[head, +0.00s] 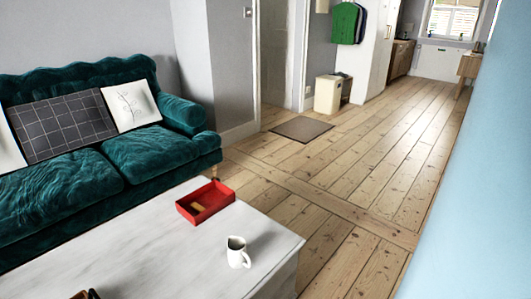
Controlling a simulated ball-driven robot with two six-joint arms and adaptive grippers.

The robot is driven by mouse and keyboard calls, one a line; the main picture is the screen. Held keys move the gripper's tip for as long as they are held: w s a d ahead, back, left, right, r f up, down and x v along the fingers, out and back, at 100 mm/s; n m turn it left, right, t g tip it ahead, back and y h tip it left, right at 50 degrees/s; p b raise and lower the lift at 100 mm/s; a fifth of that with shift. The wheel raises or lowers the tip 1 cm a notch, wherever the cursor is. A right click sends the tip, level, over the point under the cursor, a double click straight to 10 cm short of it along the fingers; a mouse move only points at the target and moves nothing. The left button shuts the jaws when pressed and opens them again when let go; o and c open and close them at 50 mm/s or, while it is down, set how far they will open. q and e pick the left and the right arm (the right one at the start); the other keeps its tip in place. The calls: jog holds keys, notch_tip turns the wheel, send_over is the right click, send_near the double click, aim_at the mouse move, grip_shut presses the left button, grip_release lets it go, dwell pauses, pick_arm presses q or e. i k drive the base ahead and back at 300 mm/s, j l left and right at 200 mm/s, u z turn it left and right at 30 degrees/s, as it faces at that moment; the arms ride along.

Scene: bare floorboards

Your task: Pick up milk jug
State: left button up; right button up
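The milk jug (238,252) is small and white with a handle on its right side and a dark opening. It stands upright on the pale coffee table (165,262), near the table's right end. Nothing touches the jug. Neither of my grippers shows in the head view.
A red tray (206,201) with a small tan item inside lies behind the jug. A brownish object (82,295) is cut off at the bottom edge. A teal sofa (130,160) stands behind the table. Open floorboards (340,215) lie to the right, beside a light blue surface (480,200).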

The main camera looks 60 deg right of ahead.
aim_at(238, 257)
jog(key=z, duration=1.6)
jog(key=u, duration=0.1)
jog(key=i, duration=0.05)
